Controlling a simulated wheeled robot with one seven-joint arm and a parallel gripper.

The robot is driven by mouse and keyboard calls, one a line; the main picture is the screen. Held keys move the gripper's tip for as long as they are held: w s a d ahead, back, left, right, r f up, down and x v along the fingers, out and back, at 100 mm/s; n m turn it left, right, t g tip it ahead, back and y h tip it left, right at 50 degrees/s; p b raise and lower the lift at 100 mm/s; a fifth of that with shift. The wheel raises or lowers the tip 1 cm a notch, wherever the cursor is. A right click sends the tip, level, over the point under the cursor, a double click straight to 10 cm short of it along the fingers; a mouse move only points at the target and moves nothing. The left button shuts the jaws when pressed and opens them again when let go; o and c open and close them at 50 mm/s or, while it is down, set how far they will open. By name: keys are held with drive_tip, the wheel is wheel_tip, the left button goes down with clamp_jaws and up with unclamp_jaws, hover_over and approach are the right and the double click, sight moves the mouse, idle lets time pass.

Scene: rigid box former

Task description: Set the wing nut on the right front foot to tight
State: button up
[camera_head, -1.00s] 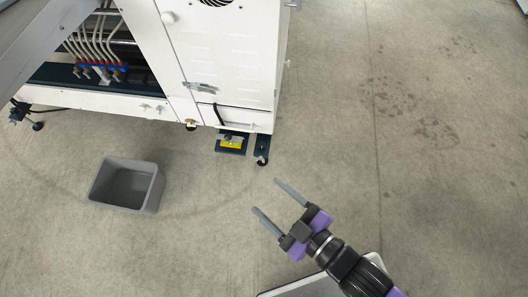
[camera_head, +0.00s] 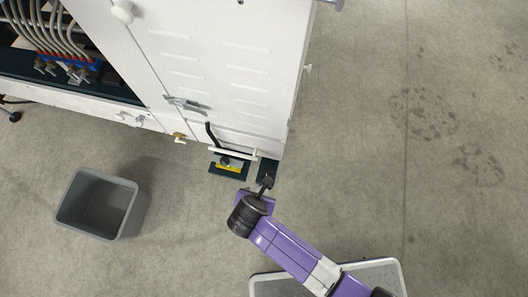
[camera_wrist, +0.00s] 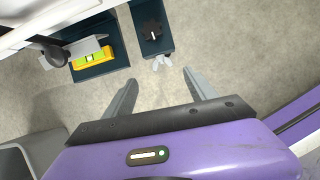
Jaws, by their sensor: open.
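The wing nut (camera_wrist: 160,62) is small and pale grey in the wrist view. It sits at the near edge of the dark plate (camera_wrist: 150,22) under the machine's right front foot, which also shows a round black part (camera_wrist: 152,32). I cannot tell how the wing nut is turned. My gripper (camera_wrist: 158,77) is open and empty. In the picture the wing nut lies just beyond the fingertips, between their lines; the gap in depth is unclear. In the head view the arm mostly hides the wing nut, and the foot's dark plate (camera_head: 268,168) shows beside the gripper.
A yellow level (camera_wrist: 93,60) sits on another dark plate to the left, with a black-knobbed lever (camera_wrist: 52,55) beside it. The white machine (camera_head: 225,70) rises behind. A grey bin (camera_head: 128,205) stands at left. The floor at right is clear.

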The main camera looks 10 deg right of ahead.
drive_tip(key=b+x, duration=0.4)
drive_tip(key=x, duration=0.3)
drive_tip(key=shift+d+f+n+b, duration=0.25)
drive_tip(key=shift+f+n+b, duration=0.05)
drive_tip(key=shift+f+b, duration=0.15)
drive_tip(key=shift+c, duration=0.3)
drive_tip(key=c, duration=1.3)
